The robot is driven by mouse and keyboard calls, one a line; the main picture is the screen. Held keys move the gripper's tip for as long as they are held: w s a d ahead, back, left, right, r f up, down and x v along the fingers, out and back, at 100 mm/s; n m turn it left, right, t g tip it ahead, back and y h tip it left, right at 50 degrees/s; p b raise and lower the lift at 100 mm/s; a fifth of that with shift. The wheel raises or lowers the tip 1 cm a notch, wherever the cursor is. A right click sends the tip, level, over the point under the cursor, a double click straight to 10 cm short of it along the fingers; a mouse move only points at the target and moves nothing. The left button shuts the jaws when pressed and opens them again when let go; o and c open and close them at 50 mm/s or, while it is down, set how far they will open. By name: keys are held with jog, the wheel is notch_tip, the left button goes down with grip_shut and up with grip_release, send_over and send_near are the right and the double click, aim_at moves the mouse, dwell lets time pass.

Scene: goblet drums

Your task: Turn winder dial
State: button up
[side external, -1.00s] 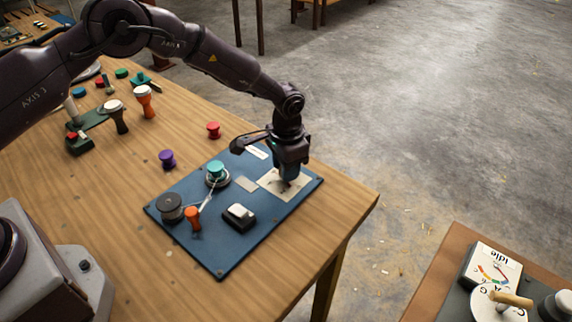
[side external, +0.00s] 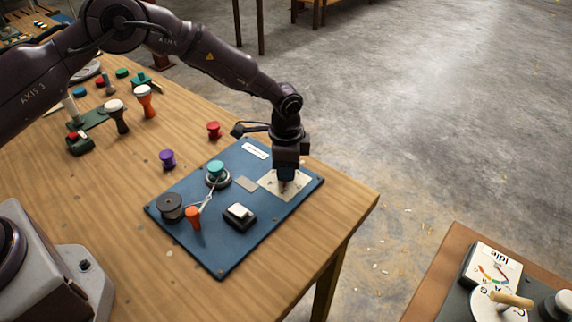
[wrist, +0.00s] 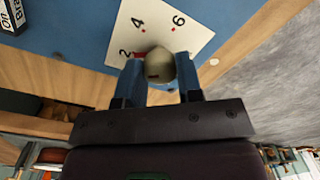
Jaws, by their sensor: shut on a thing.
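The winder dial is a pale rounded knob (wrist: 160,66) on a white plate (wrist: 187,20) marked 2, 4 and 6 with red dots. In the wrist view, the two blue fingers of my gripper (wrist: 161,82) are closed on either side of the knob. A red patch shows beside the knob near the 2. In the side view, my gripper (side external: 284,184) points straight down over the white plate (side external: 268,181) at the right end of the blue board (side external: 262,230). The knob is mostly hidden there by the fingers.
A separate stand with a meter (side external: 491,268) is at lower right.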

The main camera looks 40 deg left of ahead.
jog(key=o, duration=0.9)
jog(key=r, duration=1.3)
jog(key=shift+s+d, duration=0.15)
jog(key=shift+s, duration=0.05)
jog(key=s+a+r+n+t, duration=0.1)
jog(key=s+a+r+n, duration=0.2)
jog(key=s+r, duration=0.3)
jog(key=s+a+r+n+t, duration=0.2)
jog(key=s+a+r, duration=0.3)
jog(key=s, duration=0.9)
jog(key=s+a+r+n+t, duration=0.2)
jog(key=s+a+r+n, duration=0.2)
jog(key=s+r, duration=0.4)
jog(key=shift+s+r+n, duration=0.15)
jog(key=shift+s+n, duration=0.45)
jog(key=shift+s, duration=0.85)
